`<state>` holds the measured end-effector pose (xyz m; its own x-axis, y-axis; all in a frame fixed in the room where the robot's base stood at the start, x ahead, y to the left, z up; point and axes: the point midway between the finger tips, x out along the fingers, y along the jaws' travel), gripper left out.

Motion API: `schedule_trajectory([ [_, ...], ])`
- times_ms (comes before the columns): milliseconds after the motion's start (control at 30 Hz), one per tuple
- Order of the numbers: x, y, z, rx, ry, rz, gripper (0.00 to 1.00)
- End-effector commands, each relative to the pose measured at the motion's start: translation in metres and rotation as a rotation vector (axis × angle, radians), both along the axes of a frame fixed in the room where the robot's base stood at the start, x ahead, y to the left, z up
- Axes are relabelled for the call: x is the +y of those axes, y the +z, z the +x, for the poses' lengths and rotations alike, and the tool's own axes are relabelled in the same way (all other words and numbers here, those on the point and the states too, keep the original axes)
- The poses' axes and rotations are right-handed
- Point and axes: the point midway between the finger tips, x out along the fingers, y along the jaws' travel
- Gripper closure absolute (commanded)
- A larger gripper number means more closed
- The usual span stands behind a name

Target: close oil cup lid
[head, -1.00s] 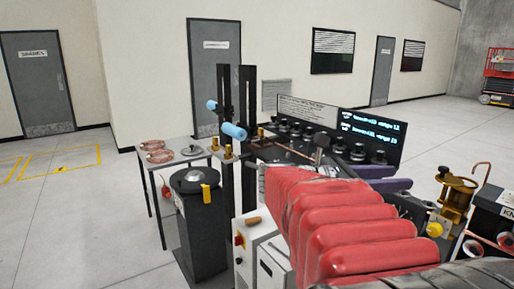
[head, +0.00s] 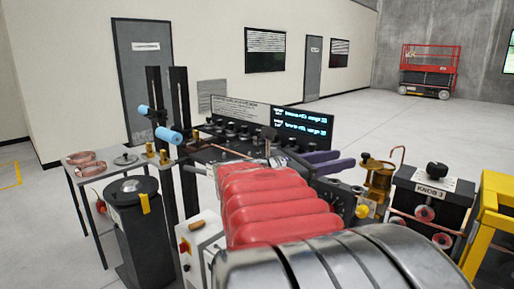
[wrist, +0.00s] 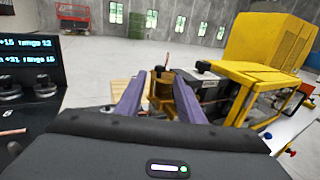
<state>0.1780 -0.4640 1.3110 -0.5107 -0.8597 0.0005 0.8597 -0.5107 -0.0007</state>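A brass cup (head: 378,182), which looks like the oil cup, stands right of my gripper in the head view. A dark knob shows at its top, but the lid's exact position is too small to tell. In the wrist view the brass cup (wrist: 160,90) appears between and beyond my fingers, with a brown-gold part beside the right finger. My gripper (head: 345,158) has two purple fingers, spread apart and empty. They also show in the wrist view (wrist: 159,78). The cup is apart from the fingers, and its lower part is hidden there.
A black box marked KNOB 3 (head: 432,200) and a yellow frame (head: 490,215) stand to the right. A dark panel with a display (head: 300,122) lies behind my arm. A black cylinder (head: 135,215) and a table with copper coils (head: 85,160) are at left.

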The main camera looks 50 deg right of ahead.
Motion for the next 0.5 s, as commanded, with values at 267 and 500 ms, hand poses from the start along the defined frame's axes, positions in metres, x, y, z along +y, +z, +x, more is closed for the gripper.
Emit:
schedule_trajectory([
  [267,-0.029,0.001,-0.019,-0.001,-0.004,-0.001,0.65],
  [500,-0.055,0.0,-0.034,0.0,-0.003,0.0,0.65],
])
